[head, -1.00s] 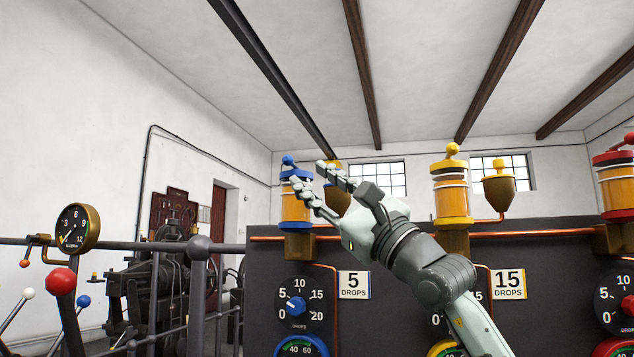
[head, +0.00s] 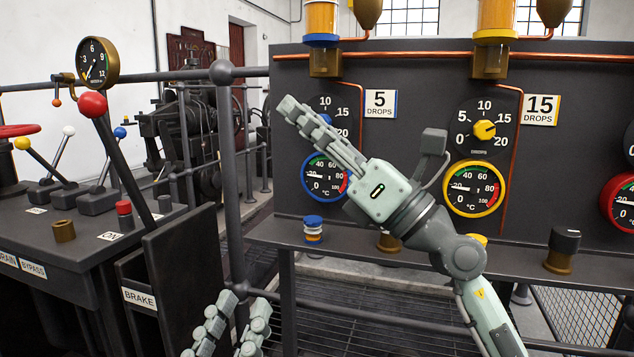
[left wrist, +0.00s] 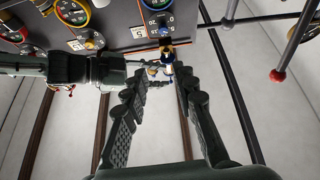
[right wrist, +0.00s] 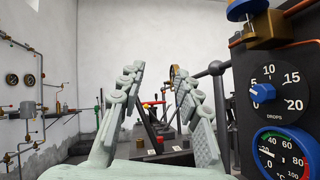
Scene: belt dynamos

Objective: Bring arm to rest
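My right arm reaches up from the lower right in the head view, in front of the dark panel (head: 420,75). Its gripper (head: 302,113) points up and left, partly covering the blue dial and touching nothing that I can make out. In the right wrist view its fingers (right wrist: 158,85) are spread and empty. My left gripper (head: 245,303) shows only by its fingers at the bottom edge of the head view. In the left wrist view its fingers (left wrist: 160,80) are apart with nothing between them; the left arm itself is out of the head view.
The panel bears a blue gauge (head: 323,178), a yellow dial (head: 484,129), a yellow gauge (head: 474,188) and cards reading 5 (head: 381,104) and 15 (head: 541,110). A ledge runs below it. At left are a lever console (head: 60,235), a red-knobbed brake lever (head: 93,104) and railings (head: 228,150).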

